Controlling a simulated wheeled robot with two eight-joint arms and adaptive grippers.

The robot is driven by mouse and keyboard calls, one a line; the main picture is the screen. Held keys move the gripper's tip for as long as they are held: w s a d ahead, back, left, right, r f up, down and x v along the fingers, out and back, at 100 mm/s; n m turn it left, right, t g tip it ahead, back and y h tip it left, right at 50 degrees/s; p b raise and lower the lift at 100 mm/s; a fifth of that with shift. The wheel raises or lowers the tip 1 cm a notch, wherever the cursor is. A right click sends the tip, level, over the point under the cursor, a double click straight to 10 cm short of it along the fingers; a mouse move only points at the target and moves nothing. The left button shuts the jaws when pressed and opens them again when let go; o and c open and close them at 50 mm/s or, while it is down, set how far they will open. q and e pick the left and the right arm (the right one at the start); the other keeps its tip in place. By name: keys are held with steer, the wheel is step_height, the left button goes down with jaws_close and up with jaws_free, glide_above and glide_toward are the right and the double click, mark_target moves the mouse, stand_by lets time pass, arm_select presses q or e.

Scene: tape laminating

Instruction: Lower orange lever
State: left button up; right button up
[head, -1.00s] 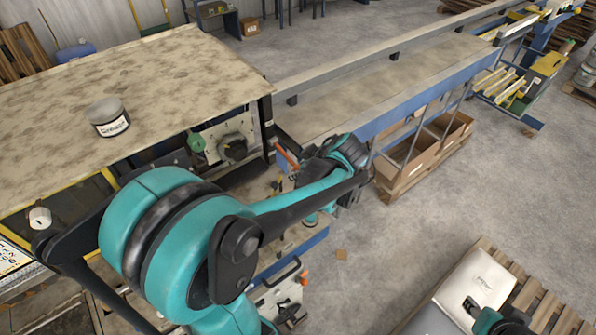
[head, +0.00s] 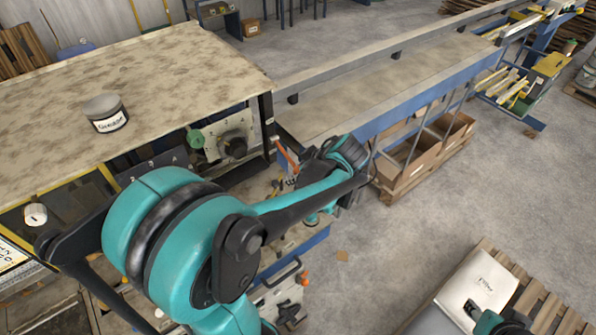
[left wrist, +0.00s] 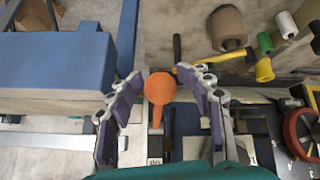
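The orange lever has a round knob (left wrist: 159,88) on a thin orange stem. In the left wrist view it stands between the two fingers of my left gripper (left wrist: 159,75). The fingers are spread to either side, with visible gaps to the knob. In the head view an orange bar (head: 287,157), which seems to be the lever, shows beside my left gripper (head: 296,180); my arm partly hides this area. A teal and black part of my right arm shows at the bottom right of the head view, but its fingers cannot be made out.
A blue machine body (left wrist: 55,62) lies close to the left finger in the left wrist view. A yellow-handled tool (left wrist: 264,69) and spools are at upper right. In the head view a jar (head: 105,113) stands on the mottled tabletop (head: 190,75). A white box (head: 482,285) lies on a pallet.

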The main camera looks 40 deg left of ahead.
arm_select(q)
steer(key=v, duration=1.2)
stand_by(0.5)
